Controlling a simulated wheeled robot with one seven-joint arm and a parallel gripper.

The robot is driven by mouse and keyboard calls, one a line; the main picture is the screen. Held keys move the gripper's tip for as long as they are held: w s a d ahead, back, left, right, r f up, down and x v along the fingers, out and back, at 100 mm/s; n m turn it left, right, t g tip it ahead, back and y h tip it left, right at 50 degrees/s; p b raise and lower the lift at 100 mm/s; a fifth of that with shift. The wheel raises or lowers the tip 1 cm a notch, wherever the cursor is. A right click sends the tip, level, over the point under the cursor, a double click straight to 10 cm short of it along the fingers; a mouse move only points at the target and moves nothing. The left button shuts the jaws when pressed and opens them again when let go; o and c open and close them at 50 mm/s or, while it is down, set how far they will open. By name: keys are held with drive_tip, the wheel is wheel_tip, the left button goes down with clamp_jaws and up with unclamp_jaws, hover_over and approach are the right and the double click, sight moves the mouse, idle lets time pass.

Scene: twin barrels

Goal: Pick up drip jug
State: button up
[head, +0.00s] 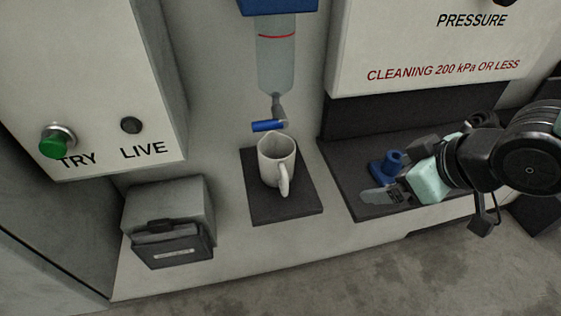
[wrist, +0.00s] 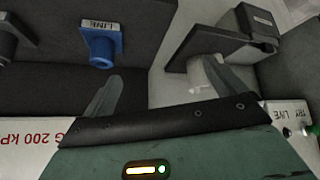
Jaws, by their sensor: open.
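The drip jug (head: 270,160), a white jug with its handle towards the front right, stands upright on a dark mat (head: 287,212) below a clear cylinder with a blue valve. In the wrist view the pale jug (wrist: 196,74) is partly hidden behind the right finger. My gripper (head: 383,190) is to the right of the jug, over the dark shelf, apart from it. In the wrist view the fingers of my gripper (wrist: 165,85) are spread wide with nothing between them.
A blue fitting (head: 388,166) stands beside my gripper; it reads LINE in the wrist view (wrist: 102,45). The clear cylinder (head: 276,60) and blue valve (head: 268,126) hang just above the jug. A grey box (head: 170,222) stands at left. The ledge before the mat is clear.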

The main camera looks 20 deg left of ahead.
drive_tip(key=w+a+n+y, duration=0.2)
drive_tip(key=a+y, duration=0.2)
drive_tip(key=n+g+y+p, duration=0.2)
drive_tip(key=y, duration=0.1)
approach(263, 148)
drive_tip(key=shift+p+x, duration=1.05)
drive_tip(key=shift+x, duration=1.65)
drive_tip(key=shift+s+f+y, duration=0.1)
drive_tip(key=shift+y, duration=0.2)
drive_tip(key=c, duration=1.2)
